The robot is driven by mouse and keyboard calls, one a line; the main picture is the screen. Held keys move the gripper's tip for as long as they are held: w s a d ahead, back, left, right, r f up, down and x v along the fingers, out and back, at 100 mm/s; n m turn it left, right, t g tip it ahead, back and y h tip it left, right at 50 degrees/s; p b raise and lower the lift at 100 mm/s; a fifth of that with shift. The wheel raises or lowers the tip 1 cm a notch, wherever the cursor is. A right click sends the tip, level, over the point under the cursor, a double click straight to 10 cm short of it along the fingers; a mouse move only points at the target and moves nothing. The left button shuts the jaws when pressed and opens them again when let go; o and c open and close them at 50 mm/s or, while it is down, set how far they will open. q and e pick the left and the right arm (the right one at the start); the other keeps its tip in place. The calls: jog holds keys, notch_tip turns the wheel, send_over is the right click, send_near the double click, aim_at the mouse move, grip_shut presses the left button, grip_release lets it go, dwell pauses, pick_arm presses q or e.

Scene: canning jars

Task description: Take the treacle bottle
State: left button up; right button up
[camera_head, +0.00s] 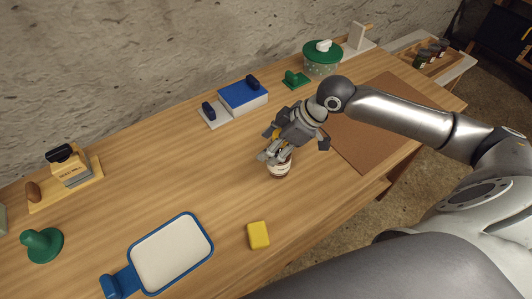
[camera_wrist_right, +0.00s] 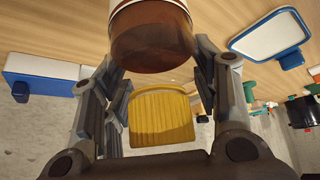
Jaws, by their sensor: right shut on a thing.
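The treacle bottle (camera_head: 280,170) is a dark brown bottle with a white band, under my right gripper on the wooden table. In the right wrist view its brown body (camera_wrist_right: 152,48) and ribbed yellow cap (camera_wrist_right: 160,118) show between the fingers. My right gripper (camera_head: 277,155) comes from above and is shut on the bottle, its fingers on both sides near the cap. It also shows in the right wrist view (camera_wrist_right: 157,75). The fingers hide much of the bottle in the head view, and I cannot tell whether its base touches the table. My left gripper is not in view.
A yellow block (camera_head: 258,235) and a blue-framed white board (camera_head: 171,253) lie nearer the front. Behind are a blue-and-white box (camera_head: 243,97) and a green pot (camera_head: 320,65). A brown mat (camera_head: 372,140) lies right. The table's middle left is clear.

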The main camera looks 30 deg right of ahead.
aim_at(285, 143)
jog(key=s+r, duration=0.1)
jog(key=s+d+r, duration=0.1)
jog(key=s+r+b, duration=0.1)
jog(key=shift+d+r, duration=0.3)
jog(key=shift+d, duration=0.05)
jog(key=s+d+r, duration=0.3)
jog(key=s+r, duration=0.1)
jog(key=s, duration=0.3)
jog(key=shift+s+d, duration=0.3)
jog(key=shift+s, duration=0.1)
